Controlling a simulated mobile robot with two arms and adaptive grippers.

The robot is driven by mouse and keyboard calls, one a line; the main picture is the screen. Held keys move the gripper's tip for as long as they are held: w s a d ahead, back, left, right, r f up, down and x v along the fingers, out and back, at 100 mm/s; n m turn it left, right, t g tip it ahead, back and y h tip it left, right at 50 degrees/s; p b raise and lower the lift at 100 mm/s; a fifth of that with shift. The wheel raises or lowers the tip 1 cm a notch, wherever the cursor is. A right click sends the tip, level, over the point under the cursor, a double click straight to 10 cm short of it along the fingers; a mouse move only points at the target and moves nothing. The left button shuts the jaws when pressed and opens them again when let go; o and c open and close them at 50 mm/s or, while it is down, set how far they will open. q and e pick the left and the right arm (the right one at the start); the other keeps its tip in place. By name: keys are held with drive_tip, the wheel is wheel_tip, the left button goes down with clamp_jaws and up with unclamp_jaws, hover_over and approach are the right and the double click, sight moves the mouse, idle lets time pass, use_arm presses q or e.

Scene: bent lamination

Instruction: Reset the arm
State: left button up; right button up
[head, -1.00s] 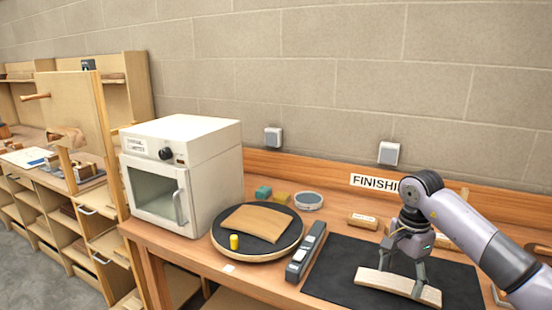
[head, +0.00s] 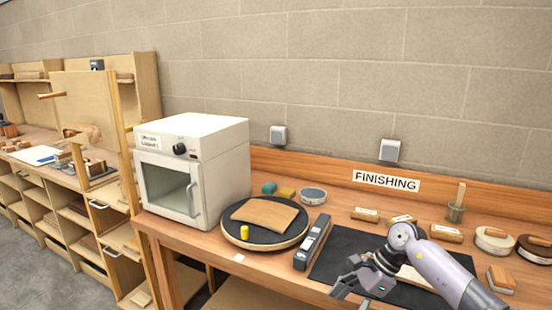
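My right gripper (head: 352,294) comes in from the right, low over the left part of the black mat (head: 345,244). Its fingers point down and left, stand apart and hold nothing that I can see. A pale bent wood strip (head: 415,277) lies on the mat behind my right arm, which partly hides it. A curved wood panel (head: 265,213) rests on the round black turntable (head: 240,239). My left gripper is not in view.
A white oven (head: 190,170) stands left of the turntable. Wood blocks (head: 365,215), a brush pot (head: 456,210) and round tins (head: 493,240) line the back right.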

drive_tip(key=w+a+f+m+t+y, duration=0.1)
drive_tip(key=a+f+m+t+y, duration=0.65)
drive_tip(key=f+m, duration=0.65)
drive_tip(key=s+d+f+m+t+h, duration=0.2)
drive_tip(key=s+d+f+m+h, duration=0.2)
drive_tip(key=f+m, duration=0.6)
drive_tip(key=s+d+f+m+t+h, duration=0.3)
drive_tip(key=d+f+m+h, duration=0.1)
drive_tip(key=f+m, duration=0.6)
drive_tip(key=s+d+f+m+g+h, duration=0.25)
drive_tip(key=s+f+m, duration=0.4)
drive_tip(key=s, duration=0.35)
drive_tip(key=s+d+f+m+g+h, duration=0.2)
drive_tip(key=s+d+f+m, duration=0.25)
drive_tip(key=s+f, duration=0.45)
drive_tip(key=s+f+m+g, duration=0.2)
drive_tip(key=s+m+g, duration=0.1)
drive_tip(key=s, duration=1)
drive_tip(key=s+f+m+g+h, duration=0.1)
drive_tip(key=s+f+m+g, duration=0.2)
drive_tip(key=s, duration=1)
drive_tip(key=shift+f+m, duration=0.2)
drive_tip(key=shift+m, duration=0.3)
